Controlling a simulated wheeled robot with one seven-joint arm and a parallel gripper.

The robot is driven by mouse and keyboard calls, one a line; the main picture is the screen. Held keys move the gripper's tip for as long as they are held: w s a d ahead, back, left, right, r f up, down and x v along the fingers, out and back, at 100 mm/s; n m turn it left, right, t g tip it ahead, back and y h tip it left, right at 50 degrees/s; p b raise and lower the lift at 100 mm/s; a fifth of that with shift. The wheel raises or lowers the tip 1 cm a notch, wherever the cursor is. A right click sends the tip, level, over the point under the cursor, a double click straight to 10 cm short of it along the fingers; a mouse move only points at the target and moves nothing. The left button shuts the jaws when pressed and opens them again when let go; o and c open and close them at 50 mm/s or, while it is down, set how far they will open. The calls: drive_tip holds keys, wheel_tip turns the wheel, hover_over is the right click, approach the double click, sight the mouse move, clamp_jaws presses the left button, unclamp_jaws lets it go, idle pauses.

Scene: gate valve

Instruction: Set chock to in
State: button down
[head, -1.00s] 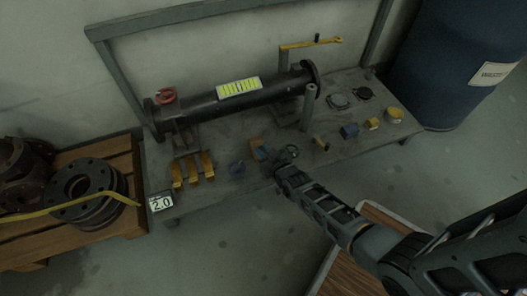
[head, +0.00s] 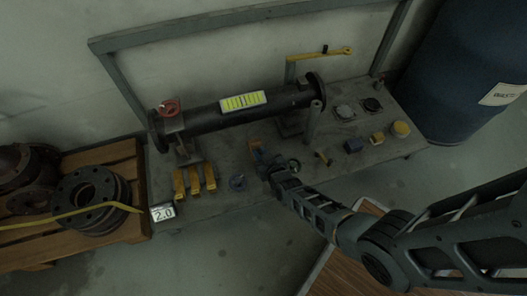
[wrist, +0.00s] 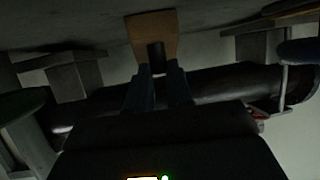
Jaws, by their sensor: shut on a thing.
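The chock is an orange-brown block with a dark round peg (wrist: 154,28); it lies on the bench top, close to the front of the black pipe (head: 200,117). In the head view only a small orange patch of the chock (head: 254,143) shows, just beyond my gripper (head: 260,156). In the wrist view the two blue fingers of my gripper (wrist: 158,70) are closed around the chock's dark peg. The pipe crosses the wrist view behind the fingers. Whether the chock touches the pipe or its support cannot be told.
Several yellow blocks (head: 195,181) stand at the bench's left front. An upright grey post (head: 312,122) stands to the right. A blue barrel (head: 455,75) is beyond the bench.

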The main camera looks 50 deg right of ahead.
drive_tip(key=shift+w, duration=0.25)
drive_tip(key=c, duration=1)
unclamp_jaws()
drive_tip(key=shift+d, duration=0.1)
drive_tip(key=shift+s, duration=0.1)
drive_tip(key=p+v, duration=0.3)
drive_tip(key=v, duration=0.3)
drive_tip(key=shift+s+r+p, duration=0.15)
drive_tip(key=shift+r+p, duration=0.05)
drive_tip(key=shift+p, duration=0.1)
drive_tip(key=shift+s+a+r, duration=0.15)
drive_tip(key=shift+s+a, duration=0.2)
drive_tip(key=shift+s, duration=0.25)
